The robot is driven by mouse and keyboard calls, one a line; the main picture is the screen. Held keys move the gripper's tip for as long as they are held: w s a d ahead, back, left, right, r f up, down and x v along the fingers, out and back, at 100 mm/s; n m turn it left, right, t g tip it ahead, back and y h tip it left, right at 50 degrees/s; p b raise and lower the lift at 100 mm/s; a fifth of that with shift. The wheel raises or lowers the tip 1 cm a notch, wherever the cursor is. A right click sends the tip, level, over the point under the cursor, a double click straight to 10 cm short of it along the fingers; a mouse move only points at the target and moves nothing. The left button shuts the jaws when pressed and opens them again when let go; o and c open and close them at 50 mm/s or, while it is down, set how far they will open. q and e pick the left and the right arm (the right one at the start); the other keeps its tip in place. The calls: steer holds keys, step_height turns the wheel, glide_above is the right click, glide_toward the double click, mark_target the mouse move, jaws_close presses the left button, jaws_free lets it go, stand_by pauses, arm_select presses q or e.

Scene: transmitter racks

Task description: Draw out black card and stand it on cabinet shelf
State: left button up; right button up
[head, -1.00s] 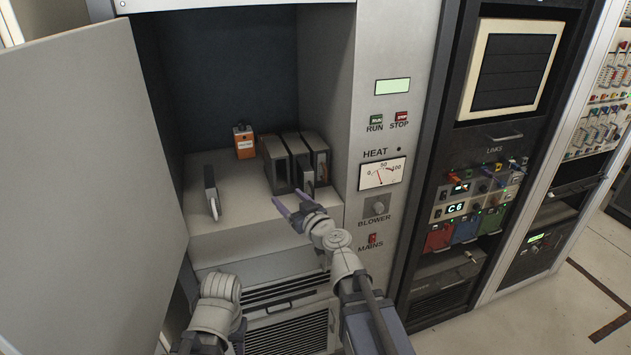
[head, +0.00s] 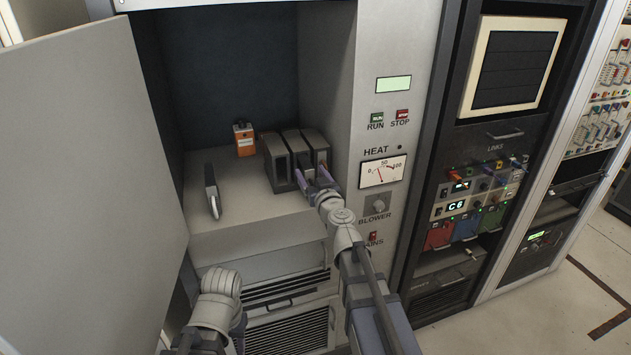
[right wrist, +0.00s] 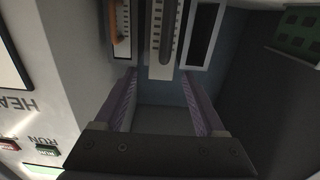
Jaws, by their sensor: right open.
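Three dark upright housings stand side by side on the cabinet shelf (head: 240,218). In the right wrist view, the middle one has a card with a pale, ticked front (right wrist: 161,38) that sticks out toward me; its sides cannot be judged for black. The housing on one side shows an orange handle (right wrist: 121,22), and the other has a dark opening (right wrist: 203,34). My right gripper (head: 317,178) is open in front of the housings. Its fingers (right wrist: 160,82) are on either side of the middle card's line, with nothing clearly gripped. My left gripper is not visible, only its arm.
A separate thin dark card with a pale edge (head: 212,191) stands upright on the shelf's left part. An orange box (head: 244,139) stands behind. The open cabinet door (head: 90,180) bounds the left, and the control panel (head: 388,130) the right. Shelf between card and housings is bare.

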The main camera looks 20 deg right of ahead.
steer(key=w, duration=0.2)
steer(key=shift+w, duration=0.35)
steer(key=shift+c, duration=0.4)
jaws_close()
